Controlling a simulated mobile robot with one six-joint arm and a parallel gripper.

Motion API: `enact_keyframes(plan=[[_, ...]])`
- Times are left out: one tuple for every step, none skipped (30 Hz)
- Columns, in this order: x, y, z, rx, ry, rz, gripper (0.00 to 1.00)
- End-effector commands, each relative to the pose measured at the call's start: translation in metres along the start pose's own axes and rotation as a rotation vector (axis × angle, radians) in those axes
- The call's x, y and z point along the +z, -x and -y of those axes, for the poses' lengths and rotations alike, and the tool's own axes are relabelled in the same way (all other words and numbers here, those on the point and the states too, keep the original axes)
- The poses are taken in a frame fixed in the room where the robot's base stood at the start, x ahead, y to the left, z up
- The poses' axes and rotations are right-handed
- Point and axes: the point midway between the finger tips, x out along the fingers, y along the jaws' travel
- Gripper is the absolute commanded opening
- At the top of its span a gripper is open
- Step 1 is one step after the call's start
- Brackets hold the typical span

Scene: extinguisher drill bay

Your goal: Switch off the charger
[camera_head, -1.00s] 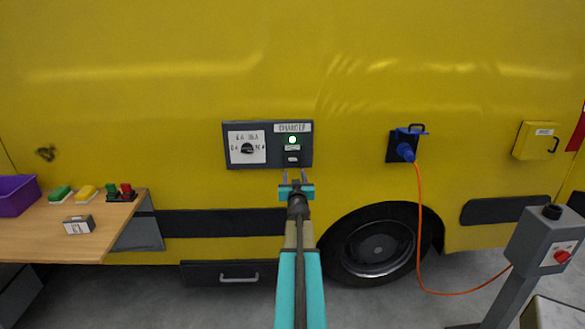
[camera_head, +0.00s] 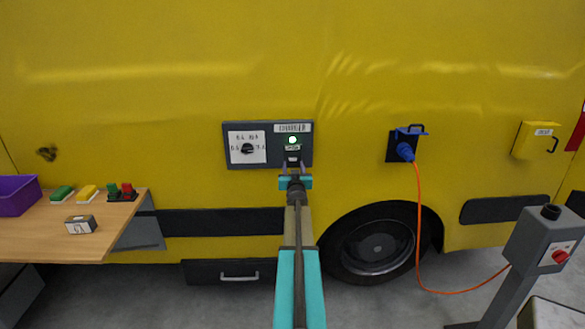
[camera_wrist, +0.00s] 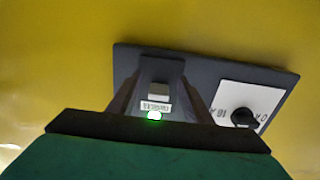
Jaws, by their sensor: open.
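The charger panel (camera_head: 268,128) is a dark grey plate on the yellow vehicle side, labelled CHARGER at its upper right. Its green lamp (camera_head: 292,140) is lit and also shows in the wrist view (camera_wrist: 154,115). A small pale rocker switch (camera_wrist: 159,90) sits by the lamp. A black rotary knob (camera_head: 247,149) on a white dial is on the panel's left half. My gripper (camera_head: 293,167) is open at the panel. In the wrist view its fingers (camera_wrist: 162,68) stand either side of the switch; contact cannot be told. In the head view the gripper largely hides the switch.
A blue plug (camera_head: 405,151) with an orange cable is right of the panel. The cable runs to a grey post (camera_head: 540,238) with a red knob. A wooden table (camera_head: 40,240) with buttons and a purple bin (camera_head: 18,196) is at left.

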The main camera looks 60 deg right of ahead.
Motion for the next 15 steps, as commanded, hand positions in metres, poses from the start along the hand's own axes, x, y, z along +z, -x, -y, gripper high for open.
enact_keyframes(plan=[[0.0000, -0.0022, 0.0001, 0.000, 0.000, 0.000, 0.45], [0.0000, -0.0026, 0.0002, 0.000, 0.000, 0.000, 0.45], [0.0001, -0.0030, 0.0002, 0.000, 0.000, 0.000, 0.45], [0.0001, -0.0031, 0.0002, 0.000, 0.000, 0.000, 0.45], [0.0001, -0.0032, 0.0002, 0.000, 0.000, 0.000, 0.45], [0.0002, -0.0032, 0.0002, 0.000, 0.000, 0.000, 0.45], [0.0002, -0.0032, 0.0002, 0.000, 0.000, 0.000, 0.45], [0.0002, -0.0031, 0.0002, 0.000, 0.000, 0.000, 0.45], [0.0002, -0.0030, 0.0002, 0.000, 0.000, 0.000, 0.45], [0.0002, -0.0030, 0.0002, 0.000, 0.000, 0.000, 0.45], [0.0002, -0.0030, 0.0002, 0.000, 0.000, 0.000, 0.45], [0.0002, -0.0030, 0.0002, 0.000, 0.000, 0.000, 0.45], [0.0002, -0.0030, 0.0002, 0.000, 0.000, 0.000, 0.40], [0.0002, -0.0030, 0.0002, 0.000, 0.000, 0.000, 0.35], [0.0002, -0.0030, 0.0003, 0.000, 0.000, 0.000, 0.28]])
